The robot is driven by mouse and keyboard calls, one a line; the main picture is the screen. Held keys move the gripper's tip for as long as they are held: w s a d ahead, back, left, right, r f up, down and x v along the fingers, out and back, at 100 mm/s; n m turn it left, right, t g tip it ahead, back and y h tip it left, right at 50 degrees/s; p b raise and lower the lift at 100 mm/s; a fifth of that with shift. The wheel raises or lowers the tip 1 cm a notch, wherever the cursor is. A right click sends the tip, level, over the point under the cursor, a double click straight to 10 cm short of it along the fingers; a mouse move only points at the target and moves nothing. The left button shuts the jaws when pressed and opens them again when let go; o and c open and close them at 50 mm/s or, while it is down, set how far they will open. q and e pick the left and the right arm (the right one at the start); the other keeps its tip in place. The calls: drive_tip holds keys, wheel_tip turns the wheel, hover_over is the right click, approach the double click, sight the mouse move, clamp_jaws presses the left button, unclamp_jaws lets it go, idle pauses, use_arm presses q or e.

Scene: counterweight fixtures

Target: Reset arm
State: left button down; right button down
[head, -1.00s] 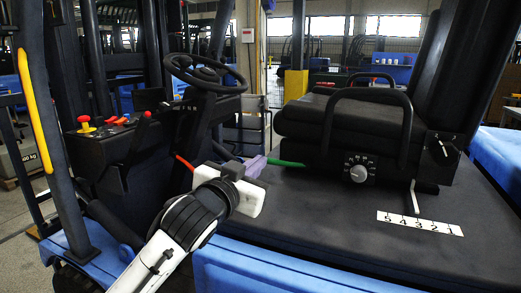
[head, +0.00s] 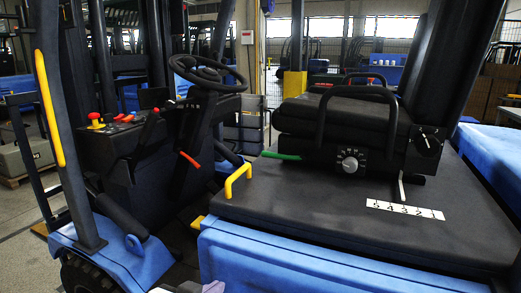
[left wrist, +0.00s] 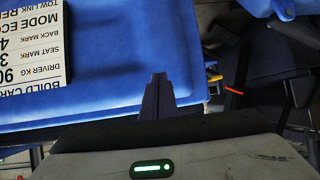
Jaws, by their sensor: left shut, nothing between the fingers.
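My left gripper (left wrist: 157,95) shows in the left wrist view with its two dark fingers together and nothing between them. Behind them is a blue panel (left wrist: 110,85). In the head view only a little of my left arm and the purple fingertips (head: 214,287) show at the bottom edge, in front of the truck's blue side panel (head: 300,262) and apart from the controls. My right gripper is in neither view. The truck's black seat (head: 345,115) has a round numbered dial (head: 350,160) and a green lever (head: 281,156) at its base.
Left are the steering wheel (head: 204,72), a red knob (head: 94,117) and a yellow grab bar (head: 50,108). A printed card (left wrist: 32,45) lies on the blue panel in the left wrist view.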

use_arm(q)
drive_tip(key=s+a+f+n+g+y, duration=0.1)
drive_tip(key=s+a+f+g, duration=0.3)
drive_tip(key=s, duration=0.6)
drive_tip(key=s+a+f+g+y, duration=0.1)
drive_tip(key=s+a+f, duration=0.4)
drive_tip(key=s, duration=0.5)
drive_tip(key=s+a+f+n+g+y, duration=0.1)
drive_tip(key=s+a+f+g, duration=0.2)
drive_tip(key=s+f, duration=0.45)
drive_tip(key=w+d+f+t+h, duration=0.2)
drive_tip(key=d+f+t, duration=0.2)
drive_tip(key=f, duration=0.6)
drive_tip(key=shift+w+d+f+t, duration=0.2)
drive_tip(key=shift+d+t, duration=0.2)
drive_tip(key=shift+t, duration=0.3)
